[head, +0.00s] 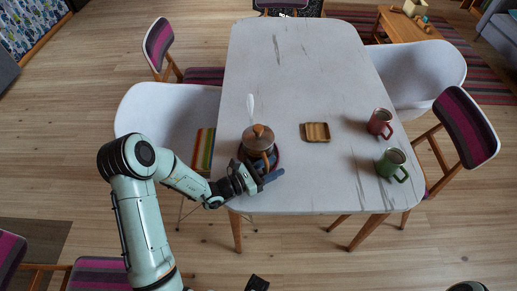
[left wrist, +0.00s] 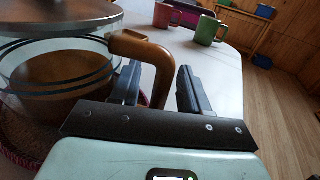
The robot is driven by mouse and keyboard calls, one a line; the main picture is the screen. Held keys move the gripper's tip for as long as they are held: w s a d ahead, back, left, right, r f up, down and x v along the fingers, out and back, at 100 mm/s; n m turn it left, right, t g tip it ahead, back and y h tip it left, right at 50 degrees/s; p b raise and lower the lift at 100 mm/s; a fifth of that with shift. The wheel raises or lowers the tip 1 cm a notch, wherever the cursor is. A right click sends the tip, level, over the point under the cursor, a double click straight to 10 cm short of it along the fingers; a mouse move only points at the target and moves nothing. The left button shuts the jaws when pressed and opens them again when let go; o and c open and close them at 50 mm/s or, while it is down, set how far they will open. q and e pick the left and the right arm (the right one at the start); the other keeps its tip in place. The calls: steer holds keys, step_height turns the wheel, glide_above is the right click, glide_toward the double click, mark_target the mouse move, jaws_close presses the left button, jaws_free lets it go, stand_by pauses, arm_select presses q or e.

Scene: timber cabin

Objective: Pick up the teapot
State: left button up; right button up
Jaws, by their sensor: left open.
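The teapot (head: 258,141) has a clear glass body, a lid with a wooden knob and a brown curved handle. It stands upright near the left front corner of the white table (head: 300,75), on a round mat with a dark red rim (left wrist: 22,160). My left gripper (head: 267,167) is open at the teapot's near side. In the left wrist view the teapot (left wrist: 60,62) is at the left, and its handle reaches down between the open fingers (left wrist: 158,72). I cannot tell whether a finger touches it. My right gripper is not in view.
A wooden coaster (head: 316,132), a red mug (head: 380,122) and a green mug (head: 392,166) stand to the right on the table. A white spoon-like thing (head: 250,106) is just behind the teapot. White chairs (head: 160,112) flank the table. The tabletop's far part is largely clear.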

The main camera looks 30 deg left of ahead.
arm_select(q)
jaws_close()
stand_by(1.3)
